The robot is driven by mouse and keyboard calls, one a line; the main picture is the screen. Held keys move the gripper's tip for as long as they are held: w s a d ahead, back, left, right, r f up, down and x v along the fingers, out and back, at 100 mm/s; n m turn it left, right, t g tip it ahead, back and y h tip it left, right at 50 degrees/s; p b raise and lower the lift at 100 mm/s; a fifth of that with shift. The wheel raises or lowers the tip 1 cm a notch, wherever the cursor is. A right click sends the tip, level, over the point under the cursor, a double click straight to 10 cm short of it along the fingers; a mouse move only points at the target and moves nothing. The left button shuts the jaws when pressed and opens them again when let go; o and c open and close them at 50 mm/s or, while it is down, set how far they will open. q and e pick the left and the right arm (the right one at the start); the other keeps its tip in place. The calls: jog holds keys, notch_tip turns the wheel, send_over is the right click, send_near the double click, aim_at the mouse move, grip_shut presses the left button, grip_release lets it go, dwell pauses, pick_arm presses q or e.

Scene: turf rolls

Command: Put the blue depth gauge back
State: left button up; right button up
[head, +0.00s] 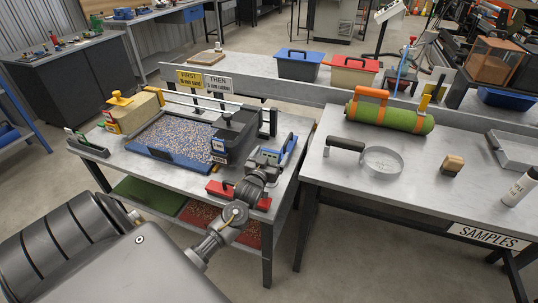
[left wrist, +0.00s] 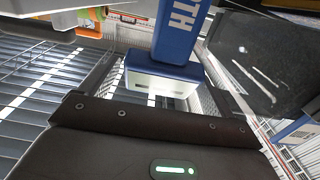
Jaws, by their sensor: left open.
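The blue depth gauge (head: 289,146) is at the right end of the grey worktable, partly hidden by my left gripper. In the left wrist view the blue gauge (left wrist: 182,30) has white letters ending in "TH" and a white foot below, close in front of the gripper. My left gripper (head: 268,157) is open, right beside the gauge; I cannot tell whether its fingers touch it. The fingertips are hard to make out in the left wrist view. My right gripper is not in view.
A blue tray (head: 160,153) of mixed granules and a dark hopper (head: 236,133) stand left of the gripper. A red-based tool (head: 262,202) lies in front.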

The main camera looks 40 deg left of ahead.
pick_arm(q)
jog(key=b+v, duration=0.1)
jog(key=v, duration=1.1)
jog(key=shift+b, duration=0.35)
jog(key=shift+d+r, duration=0.1)
